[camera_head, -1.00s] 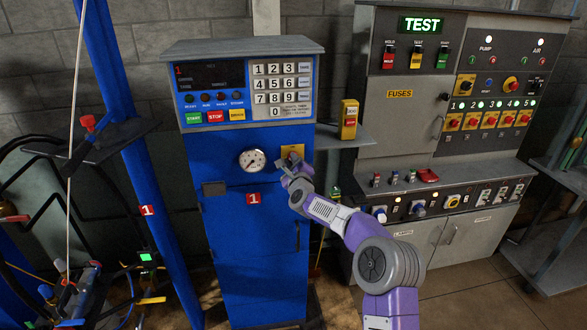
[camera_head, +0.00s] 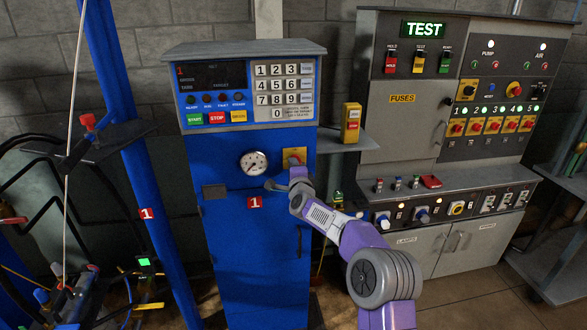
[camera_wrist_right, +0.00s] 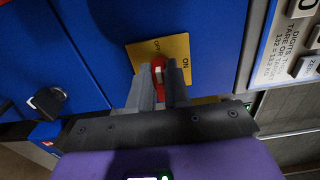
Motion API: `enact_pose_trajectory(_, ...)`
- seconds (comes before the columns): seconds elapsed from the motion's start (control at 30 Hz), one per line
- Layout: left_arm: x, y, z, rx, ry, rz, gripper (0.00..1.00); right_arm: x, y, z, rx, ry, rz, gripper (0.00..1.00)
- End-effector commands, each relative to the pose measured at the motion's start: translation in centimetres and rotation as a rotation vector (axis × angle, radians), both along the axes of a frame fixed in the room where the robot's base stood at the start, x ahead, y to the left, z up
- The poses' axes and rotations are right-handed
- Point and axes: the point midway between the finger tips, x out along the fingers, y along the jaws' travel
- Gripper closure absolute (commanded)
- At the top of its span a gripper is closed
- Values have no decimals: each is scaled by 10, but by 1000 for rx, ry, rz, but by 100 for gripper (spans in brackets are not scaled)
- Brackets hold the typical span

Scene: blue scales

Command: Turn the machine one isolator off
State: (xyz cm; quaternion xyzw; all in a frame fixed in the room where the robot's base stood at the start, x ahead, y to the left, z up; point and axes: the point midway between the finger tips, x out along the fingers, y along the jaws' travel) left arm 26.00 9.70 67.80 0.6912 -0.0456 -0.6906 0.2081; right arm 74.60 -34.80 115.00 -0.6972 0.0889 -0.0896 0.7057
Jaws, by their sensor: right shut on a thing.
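The isolator is a red knob (camera_wrist_right: 158,70) with a pale mark on a yellow plate. The plate (camera_head: 300,152) is on the front of the blue cabinet (camera_head: 235,245), right of the round gauge. In the right wrist view the yellow plate (camera_wrist_right: 178,48) shows ON at its right and OFF near its top left. My right gripper (camera_head: 294,170) is at the plate. In the wrist view its two grey fingers (camera_wrist_right: 161,72) are shut around the red knob, one on each side. The fingers hide part of the knob. My left gripper is not in view.
The round gauge (camera_head: 254,162) sits left of the plate, with the keypad (camera_head: 283,84) above. A small yellow box with red and white buttons (camera_head: 351,122) stands on the shelf at right. The grey test panel (camera_head: 400,130) is further right. A blue post (camera_head: 122,140) stands at left.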

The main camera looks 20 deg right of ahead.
Motion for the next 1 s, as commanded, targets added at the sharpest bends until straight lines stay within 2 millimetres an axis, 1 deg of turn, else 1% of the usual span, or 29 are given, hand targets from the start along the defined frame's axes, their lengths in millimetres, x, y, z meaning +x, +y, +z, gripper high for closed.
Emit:
enact_pose_trajectory(0.03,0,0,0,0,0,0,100,0,-1,4,-13,-5,-2,100)
enact_pose_trajectory(0.57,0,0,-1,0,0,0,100,0,-1,4,-33,-2,-2,100)
enact_pose_trajectory(0.6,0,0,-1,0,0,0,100,0,-1,4,-33,-2,-2,77)
enact_pose_trajectory(0.73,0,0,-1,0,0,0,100,0,-1,3,-31,1,-2,57)
enact_pose_trajectory(1.0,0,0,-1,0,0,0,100,0,0,1,-28,4,-1,57)
